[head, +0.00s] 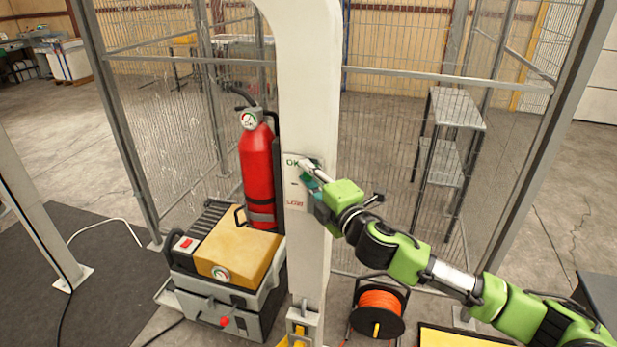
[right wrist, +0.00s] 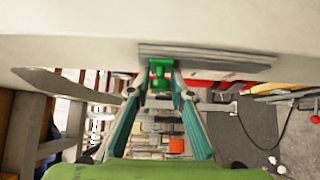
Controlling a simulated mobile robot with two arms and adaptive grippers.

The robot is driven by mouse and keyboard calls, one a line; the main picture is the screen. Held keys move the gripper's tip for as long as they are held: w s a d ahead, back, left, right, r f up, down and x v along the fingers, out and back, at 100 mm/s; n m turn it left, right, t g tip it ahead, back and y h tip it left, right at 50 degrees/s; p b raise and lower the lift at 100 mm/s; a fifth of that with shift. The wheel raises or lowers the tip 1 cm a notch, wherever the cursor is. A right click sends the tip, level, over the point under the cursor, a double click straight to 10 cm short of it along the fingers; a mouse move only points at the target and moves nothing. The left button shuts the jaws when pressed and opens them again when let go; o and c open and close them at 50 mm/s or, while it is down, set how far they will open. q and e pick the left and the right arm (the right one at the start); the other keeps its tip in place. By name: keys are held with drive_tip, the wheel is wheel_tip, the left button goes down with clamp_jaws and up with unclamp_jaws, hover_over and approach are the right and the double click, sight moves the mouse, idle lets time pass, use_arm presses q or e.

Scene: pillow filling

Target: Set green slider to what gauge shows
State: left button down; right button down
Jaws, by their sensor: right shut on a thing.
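The white slider panel (head: 294,196) is mounted on the white column, with green "OK" at its top and red "LOW" at its bottom. My right gripper (head: 310,172) is at the upper part of the panel, near "OK", and hides part of it. In the right wrist view the green slider (right wrist: 160,72) sits between my fingertips, which are shut on it. A round gauge (head: 249,121) is on top of the red fire extinguisher (head: 258,175); its needle is too small to read surely. My left gripper is not in view.
A grey machine with a yellow top (head: 238,252) stands left of the column and carries another small gauge (head: 220,273). An orange cable reel (head: 380,305) stands on the floor below my right arm. Wire mesh fencing (head: 390,150) is behind the column.

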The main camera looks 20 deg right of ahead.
drive_tip(key=shift+r, duration=0.55)
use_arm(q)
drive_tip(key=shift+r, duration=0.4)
use_arm(e)
drive_tip(key=c, duration=1.9)
unclamp_jaws()
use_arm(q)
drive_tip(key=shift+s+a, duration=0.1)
use_arm(e)
drive_tip(key=shift+s+f, duration=0.1)
drive_tip(key=s+d, duration=0.2)
drive_tip(key=s, duration=0.9)
drive_tip(key=shift+s+d, duration=0.15)
drive_tip(key=shift+s, duration=0.15)
